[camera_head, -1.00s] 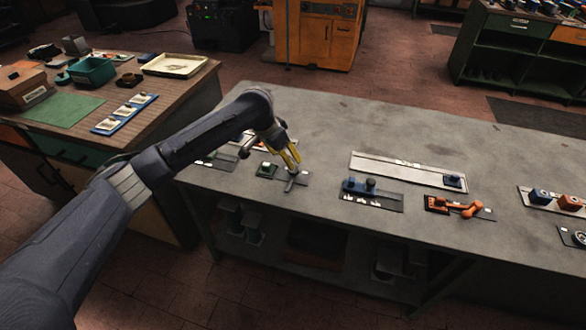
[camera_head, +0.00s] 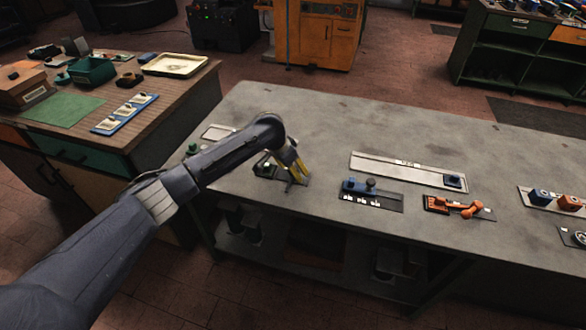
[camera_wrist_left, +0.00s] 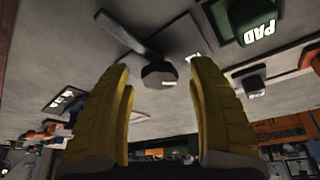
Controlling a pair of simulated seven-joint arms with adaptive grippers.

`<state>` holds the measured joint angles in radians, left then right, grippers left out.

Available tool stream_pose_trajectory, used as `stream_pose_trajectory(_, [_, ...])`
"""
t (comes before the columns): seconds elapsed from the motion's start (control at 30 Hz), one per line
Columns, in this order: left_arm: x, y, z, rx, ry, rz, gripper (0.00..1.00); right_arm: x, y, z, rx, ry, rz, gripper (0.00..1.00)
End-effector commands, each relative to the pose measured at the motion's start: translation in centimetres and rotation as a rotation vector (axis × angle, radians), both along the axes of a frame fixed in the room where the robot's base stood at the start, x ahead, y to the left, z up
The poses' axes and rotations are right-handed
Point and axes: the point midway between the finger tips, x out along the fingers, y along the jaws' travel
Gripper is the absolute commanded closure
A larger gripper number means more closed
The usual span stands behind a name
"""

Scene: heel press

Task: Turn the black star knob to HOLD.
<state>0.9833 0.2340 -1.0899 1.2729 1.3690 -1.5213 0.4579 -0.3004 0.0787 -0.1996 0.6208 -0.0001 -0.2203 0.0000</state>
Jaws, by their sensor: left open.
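The star knob (camera_head: 291,183) stands on the grey bench, partly hidden under my left gripper in the head view. In the left wrist view the knob (camera_wrist_left: 158,75) shows a dark faceted hub with bar-like arms; one long arm points to the upper left. My left gripper (camera_head: 293,166) is just above the knob, with its yellow fingers pointing down at it. In the left wrist view the fingers (camera_wrist_left: 160,66) are apart, with the hub in the gap between them. I cannot tell whether they touch it. No HOLD mark is readable. My right gripper is not in view.
A green block marked PAD (camera_wrist_left: 255,22) sits close beside the knob. On the bench (camera_head: 330,115), a blue control (camera_head: 357,186), a long pale slide plate (camera_head: 400,168) and an orange handle (camera_head: 458,207) lie to the right. The bench's rear middle is clear.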

Motion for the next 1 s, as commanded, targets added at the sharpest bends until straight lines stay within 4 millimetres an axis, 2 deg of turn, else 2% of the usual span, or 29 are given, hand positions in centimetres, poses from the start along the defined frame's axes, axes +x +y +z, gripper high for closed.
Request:
stream_pose_trajectory(0.1, [-0.01, -0.01, 0.0, 0.0, 0.0, 0.0, 0.39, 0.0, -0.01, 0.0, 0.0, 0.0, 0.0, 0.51])
stream_pose_trajectory(0.63, [-0.01, 0.01, 0.01, 0.0, 0.0, 0.0, 1.0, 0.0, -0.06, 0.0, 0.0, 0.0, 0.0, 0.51])
stream_pose_trajectory(0.87, [0.0, 0.06, 0.03, 0.0, 0.0, 0.0, 1.0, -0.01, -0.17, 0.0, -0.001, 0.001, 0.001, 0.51])
stream_pose_trajectory(1.0, [0.03, 0.85, 0.01, 0.0, 0.0, -0.004, 1.0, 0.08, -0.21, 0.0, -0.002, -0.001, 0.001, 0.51])
